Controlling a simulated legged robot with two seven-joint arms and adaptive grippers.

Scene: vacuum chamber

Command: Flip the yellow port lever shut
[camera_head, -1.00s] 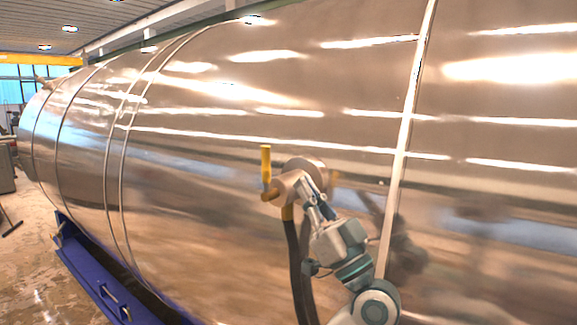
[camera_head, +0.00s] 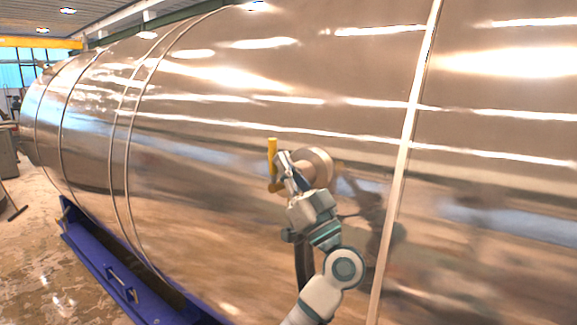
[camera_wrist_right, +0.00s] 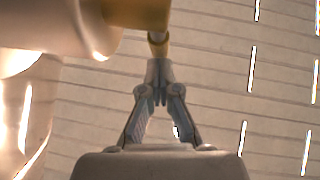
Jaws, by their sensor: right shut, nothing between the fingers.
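The yellow lever (camera_head: 272,152) stands upright on the left side of the port fitting (camera_head: 317,166), which projects from the big metal vessel. My right gripper (camera_head: 282,160) is shut and empty. It is just right of the lever and in front of the fitting, hiding part of the fitting. In the right wrist view, the shut fingertips (camera_wrist_right: 158,72) point up at a short yellowish part (camera_wrist_right: 158,46) below a yellow-brown piece of the fitting (camera_wrist_right: 138,12). I cannot tell whether they touch it. My left gripper is out of view.
The shiny curved vessel wall (camera_head: 220,190) fills most of the view. A dark hose (camera_head: 304,262) hangs below the fitting, partly behind my right arm. A blue support frame (camera_head: 110,265) runs along the floor at the lower left.

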